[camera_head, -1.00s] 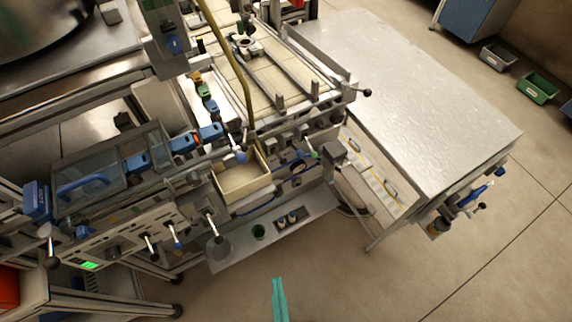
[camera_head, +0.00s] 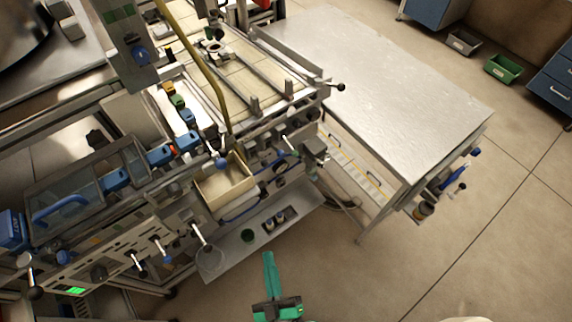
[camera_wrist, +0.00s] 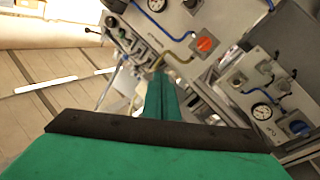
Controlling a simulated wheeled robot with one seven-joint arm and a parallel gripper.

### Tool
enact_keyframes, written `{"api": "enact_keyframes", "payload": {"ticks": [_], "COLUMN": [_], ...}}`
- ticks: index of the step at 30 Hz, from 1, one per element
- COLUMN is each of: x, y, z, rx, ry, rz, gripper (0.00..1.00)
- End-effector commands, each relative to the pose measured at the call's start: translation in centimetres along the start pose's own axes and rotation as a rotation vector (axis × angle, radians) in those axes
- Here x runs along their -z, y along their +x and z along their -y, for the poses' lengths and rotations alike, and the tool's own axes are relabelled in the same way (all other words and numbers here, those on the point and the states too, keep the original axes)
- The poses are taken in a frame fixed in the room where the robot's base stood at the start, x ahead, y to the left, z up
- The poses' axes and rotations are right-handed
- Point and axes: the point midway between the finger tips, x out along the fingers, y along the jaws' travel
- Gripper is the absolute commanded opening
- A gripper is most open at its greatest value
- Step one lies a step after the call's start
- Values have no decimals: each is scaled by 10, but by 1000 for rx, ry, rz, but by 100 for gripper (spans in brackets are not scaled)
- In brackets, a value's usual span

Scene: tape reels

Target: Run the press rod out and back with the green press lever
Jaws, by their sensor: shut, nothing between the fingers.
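My gripper (camera_head: 267,254) is at the bottom centre of the head view, its long green fingers together and empty, pointing at the machine. In the wrist view my gripper (camera_wrist: 161,78) also shows shut, with nothing at its tips. It is apart from the machine, in front of the lower shelf. A small pale lever (camera_head: 290,146) sits on the machine's right front, by a blue part; I cannot tell whether its tip is green. I cannot surely pick out the green press lever or the press rod in either view.
The machine front carries several levers, such as one with a white handle (camera_head: 198,236). A cream bin (camera_head: 238,191) sticks out above the lower shelf (camera_head: 240,258). A steel table (camera_head: 400,95) stands to the right. The floor (camera_head: 370,285) at lower right is clear.

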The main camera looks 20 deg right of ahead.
Motion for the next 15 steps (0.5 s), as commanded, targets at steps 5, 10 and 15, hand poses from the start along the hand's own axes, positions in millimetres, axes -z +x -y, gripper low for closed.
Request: {"api": "enact_keyframes", "payload": {"ticks": [5,10,15], "x": [-31,-55,-73], "y": [43,83,124], "z": [6,6,0], "rx": [-140,-300,-478], "ry": [-207,-417,-630], "rz": [-95,-142,-143], "gripper": [0,0,0]}}
